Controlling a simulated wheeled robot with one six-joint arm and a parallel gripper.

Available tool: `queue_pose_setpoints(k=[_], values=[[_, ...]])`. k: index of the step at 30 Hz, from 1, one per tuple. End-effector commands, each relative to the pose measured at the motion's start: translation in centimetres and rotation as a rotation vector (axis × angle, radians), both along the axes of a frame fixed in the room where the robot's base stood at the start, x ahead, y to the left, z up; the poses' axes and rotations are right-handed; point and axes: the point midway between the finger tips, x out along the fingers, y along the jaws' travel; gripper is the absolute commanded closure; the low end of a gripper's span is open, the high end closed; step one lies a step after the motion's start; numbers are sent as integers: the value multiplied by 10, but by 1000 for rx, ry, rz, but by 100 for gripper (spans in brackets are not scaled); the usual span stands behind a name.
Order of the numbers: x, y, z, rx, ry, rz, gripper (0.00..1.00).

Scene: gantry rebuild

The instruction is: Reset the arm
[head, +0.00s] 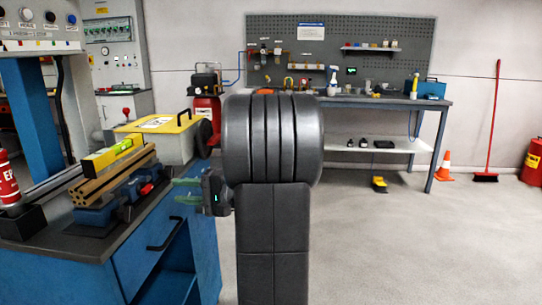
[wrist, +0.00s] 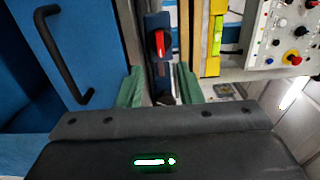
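My gripper (head: 184,190) is beside the right end of the workbench in the head view, its two green fingers pointing left. In the wrist view my gripper (wrist: 160,85) has its fingers clearly apart, with nothing held between them. A blue vise (head: 112,207) with a red part stands on the bench just left of the fingers. In the wrist view the red part (wrist: 158,43) shows ahead, between the fingers. The dark upper section of my arm hides part of the middle of the head view.
A yellow spirit level (head: 112,157) lies on wooden bars (head: 115,177) over the vise. A yellow-topped case (head: 160,124) stands behind. The blue cabinet's black handle (head: 165,234) faces my arm. A control panel (wrist: 285,35) shows at right. The floor (head: 420,250) at right is clear.

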Motion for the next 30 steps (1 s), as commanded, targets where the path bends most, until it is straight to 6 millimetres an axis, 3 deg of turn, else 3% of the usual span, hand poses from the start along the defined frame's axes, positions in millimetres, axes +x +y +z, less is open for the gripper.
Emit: queue_pose_setpoints(k=[6,13,30], values=[[2,43,-1,0,0,4,67],[5,71,0,-1,-1,2,67],[6,74,1,-1,-9,-1,67]])
